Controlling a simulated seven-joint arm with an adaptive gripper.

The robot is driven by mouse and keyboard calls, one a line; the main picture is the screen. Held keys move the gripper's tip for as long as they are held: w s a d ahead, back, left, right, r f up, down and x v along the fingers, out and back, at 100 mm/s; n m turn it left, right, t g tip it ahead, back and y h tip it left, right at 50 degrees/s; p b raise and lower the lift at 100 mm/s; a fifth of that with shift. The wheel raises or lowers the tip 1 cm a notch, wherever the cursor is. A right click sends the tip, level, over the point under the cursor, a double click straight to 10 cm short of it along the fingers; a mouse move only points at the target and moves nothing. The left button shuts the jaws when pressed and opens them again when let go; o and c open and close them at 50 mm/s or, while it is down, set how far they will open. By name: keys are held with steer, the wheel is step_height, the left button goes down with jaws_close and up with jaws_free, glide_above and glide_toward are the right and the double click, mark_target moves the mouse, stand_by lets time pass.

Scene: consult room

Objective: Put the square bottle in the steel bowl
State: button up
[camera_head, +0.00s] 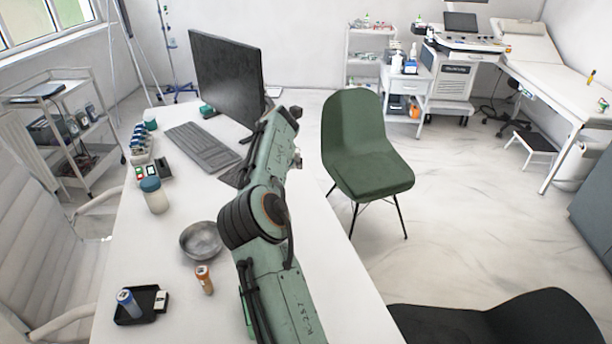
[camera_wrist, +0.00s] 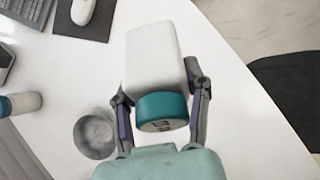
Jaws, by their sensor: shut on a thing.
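The square bottle (camera_wrist: 154,58), white with a teal cap, is in my gripper (camera_wrist: 157,88) in the wrist view. One finger is on each side of it, and the cap points toward my wrist. The steel bowl (camera_head: 201,240) stands on the white desk, left of my arm, in the head view. It also shows in the wrist view (camera_wrist: 95,135), below and left of the bottle, apart from it. The bowl looks empty. In the head view my arm hides the gripper and the held bottle.
On the desk (camera_head: 330,310) stand a white round bottle with a teal cap (camera_head: 155,196), an orange bottle (camera_head: 204,280) close to the bowl, and a black tray (camera_head: 133,316) holding a blue-white bottle. A keyboard (camera_head: 202,147) and monitor (camera_head: 226,78) are farther back.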

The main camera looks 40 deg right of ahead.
steer(key=w+a+f+n+t+y, duration=0.2)
steer(key=w+a+f+n+t, duration=0.15)
steer(key=w+a+n, duration=0.35)
steer(key=n+t+y, duration=0.3)
steer(key=t, duration=0.2)
glide_above(196, 233)
steer(key=s, duration=0.5)
step_height(196, 233, down, 6)
steer(key=shift+t, duration=0.25)
steer(key=shift+f, duration=5.65)
steer(key=o, duration=1.1)
step_height(196, 233, up, 7)
